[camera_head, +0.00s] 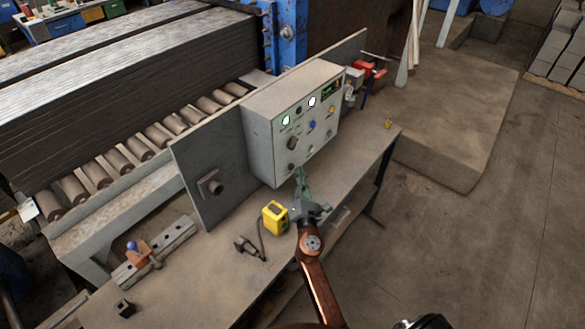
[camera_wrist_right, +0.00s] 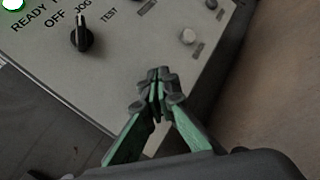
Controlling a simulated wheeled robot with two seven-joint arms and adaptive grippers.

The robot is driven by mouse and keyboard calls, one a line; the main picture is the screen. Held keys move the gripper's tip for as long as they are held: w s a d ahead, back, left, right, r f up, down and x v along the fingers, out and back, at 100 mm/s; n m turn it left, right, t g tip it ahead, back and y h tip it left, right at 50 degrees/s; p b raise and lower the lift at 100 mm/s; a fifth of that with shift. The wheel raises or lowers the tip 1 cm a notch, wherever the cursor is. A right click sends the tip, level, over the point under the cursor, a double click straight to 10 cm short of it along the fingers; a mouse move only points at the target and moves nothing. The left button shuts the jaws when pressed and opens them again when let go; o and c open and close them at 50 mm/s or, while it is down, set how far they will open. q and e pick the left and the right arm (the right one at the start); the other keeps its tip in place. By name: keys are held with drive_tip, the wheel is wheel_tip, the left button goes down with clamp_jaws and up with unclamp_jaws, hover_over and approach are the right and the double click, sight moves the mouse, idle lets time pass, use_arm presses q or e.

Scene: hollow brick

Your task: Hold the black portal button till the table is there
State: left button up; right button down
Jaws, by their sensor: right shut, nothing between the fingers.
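The grey control box (camera_head: 262,128) stands on the workbench, its sloped panel carrying lamps, knobs and buttons. A small dark round control (camera_head: 298,110) sits between two lit white lamps; I cannot read its label, so I cannot tell whether it is the black portal button. A black selector knob (camera_wrist_right: 82,38) shows in the right wrist view, near the words OFF, JOG and TEST. My right gripper (camera_head: 301,172) is shut and empty, close in front of the panel's lower part. Its green fingers (camera_wrist_right: 157,84) meet over the panel's lower edge; contact is unclear. My left gripper is not in view.
A yellow device (camera_head: 275,217) with a cable stands on the workbench (camera_head: 213,250) just left of my right gripper. A red-handled vise-like tool (camera_head: 366,70) is beyond the box. A roller conveyor (camera_head: 150,141) runs behind. Open floor lies to the right.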

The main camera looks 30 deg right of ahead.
drive_tip(key=shift+w, duration=0.15)
drive_tip(key=shift+w+a, duration=0.15)
drive_tip(key=shift+w, duration=0.1)
drive_tip(key=shift+w+a, duration=0.2)
drive_tip(key=shift+w, duration=0.2)
idle(2.6)
drive_tip(key=shift+s, duration=0.1)
idle(1.8)
drive_tip(key=shift+s+d, duration=0.35)
drive_tip(key=shift+s, duration=0.35)
drive_tip(key=shift+s, duration=0.1)
drive_tip(key=shift+s+d, duration=0.3)
drive_tip(key=shift+s, duration=0.45)
drive_tip(key=shift+s+d, duration=0.35)
drive_tip(key=shift+s, duration=0.4)
drive_tip(key=shift+s+d, duration=0.3)
drive_tip(key=shift+s, duration=0.45)
